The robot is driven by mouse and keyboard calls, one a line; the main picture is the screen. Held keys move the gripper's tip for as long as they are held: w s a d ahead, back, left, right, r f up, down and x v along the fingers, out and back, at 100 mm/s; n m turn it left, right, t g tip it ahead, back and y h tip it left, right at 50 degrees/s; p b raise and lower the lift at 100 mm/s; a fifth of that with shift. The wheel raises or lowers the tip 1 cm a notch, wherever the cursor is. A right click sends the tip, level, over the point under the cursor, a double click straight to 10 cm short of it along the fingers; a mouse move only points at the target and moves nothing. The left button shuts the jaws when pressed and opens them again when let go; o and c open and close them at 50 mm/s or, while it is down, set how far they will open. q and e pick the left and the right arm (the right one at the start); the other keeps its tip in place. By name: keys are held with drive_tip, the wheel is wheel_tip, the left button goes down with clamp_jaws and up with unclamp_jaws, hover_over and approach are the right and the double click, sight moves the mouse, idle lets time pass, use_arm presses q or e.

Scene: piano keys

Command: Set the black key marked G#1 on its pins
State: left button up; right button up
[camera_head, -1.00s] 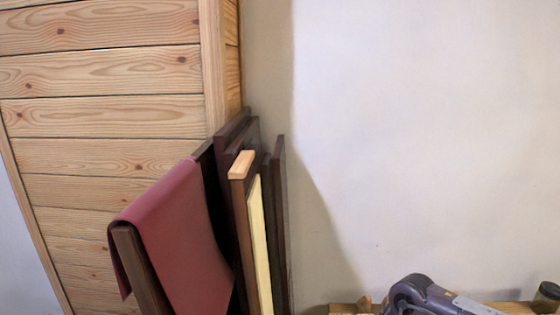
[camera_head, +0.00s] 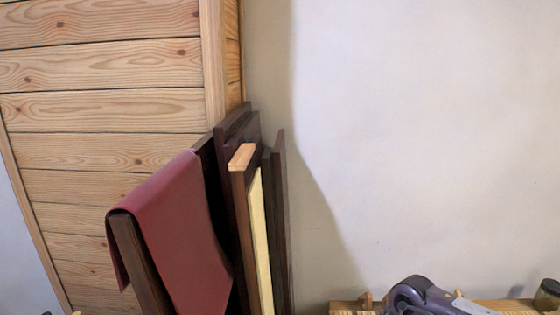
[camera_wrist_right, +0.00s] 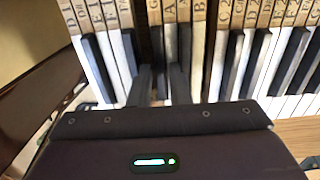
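In the right wrist view, a row of lettered piano keys fills the upper part, with dark gaps on both sides of the G, A and B keys. My right gripper (camera_wrist_right: 162,80) reaches in from below, its two dark fingers apart among the keys near G and A. Dark shapes lie around the fingers. The head view faces a wall and shows no keys. My left gripper is not seen.
In the head view, dark boards (camera_head: 279,220) and a frame with a red cloth (camera_head: 180,235) lean near a pine-plank panel (camera_head: 100,110). A wooden bench edge (camera_head: 345,307) shows at the bottom right. More keys (camera_wrist_right: 265,70) continue to the right in the wrist view.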

drive_tip(key=shift+c, duration=0.4)
clamp_jaws()
drive_tip(key=shift+r, duration=0.1)
drive_tip(key=shift+r+p, duration=2.4)
drive_tip(key=shift+r, duration=0.45)
drive_tip(key=shift+w, duration=0.2)
drive_tip(key=shift+w+f+b, duration=0.1)
drive_tip(key=shift+w+b, duration=0.55)
drive_tip(key=shift+w, duration=0.25)
drive_tip(key=shift+f+b, duration=0.2)
drive_tip(key=shift+b, duration=0.1)
